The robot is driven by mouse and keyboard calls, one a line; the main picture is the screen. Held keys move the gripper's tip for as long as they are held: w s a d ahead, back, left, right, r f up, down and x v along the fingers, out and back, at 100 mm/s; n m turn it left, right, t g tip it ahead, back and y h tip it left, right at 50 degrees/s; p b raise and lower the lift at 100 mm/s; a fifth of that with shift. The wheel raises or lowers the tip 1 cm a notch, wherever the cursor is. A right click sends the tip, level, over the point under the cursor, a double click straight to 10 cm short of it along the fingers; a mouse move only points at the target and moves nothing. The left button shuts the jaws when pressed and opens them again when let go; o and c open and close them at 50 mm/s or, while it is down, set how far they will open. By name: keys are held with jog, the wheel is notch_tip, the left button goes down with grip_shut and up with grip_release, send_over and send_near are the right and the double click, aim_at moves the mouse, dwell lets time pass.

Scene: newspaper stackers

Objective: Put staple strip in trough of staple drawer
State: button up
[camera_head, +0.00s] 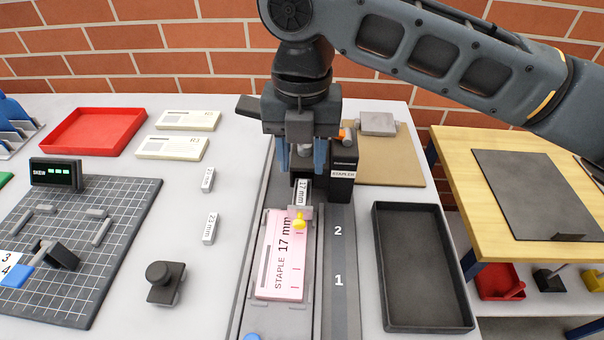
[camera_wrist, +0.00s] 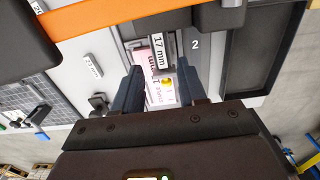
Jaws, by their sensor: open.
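A grey staple strip labelled 17 mm (camera_head: 303,192) lies lengthwise in the narrow staple drawer, which is pulled out from the black stapler (camera_head: 343,172). The drawer front (camera_head: 293,212) is pinkish and has a yellow knob (camera_head: 299,222). I cannot tell whether the strip is fully seated in the trough. My gripper (camera_head: 306,166) is open above the drawer's stapler end, pointing down. In the wrist view, the strip (camera_wrist: 160,52) shows between and beyond the spread fingers (camera_wrist: 158,90), apart from both. The trough's floor is hidden under the strip.
A pink card (camera_head: 280,270) reading STAPLE 17 mm lies in the channel in front of the drawer. Two other strips, an upper one (camera_head: 208,180) and a lower one (camera_head: 209,229), lie on the table at left. An empty black tray (camera_head: 420,265) stands at right.

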notch_tip(320, 180, up, 8)
jog(key=shift+f+b, duration=0.2)
jog(key=shift+b, duration=0.1)
jog(key=shift+c, duration=0.2)
dwell(1.0)
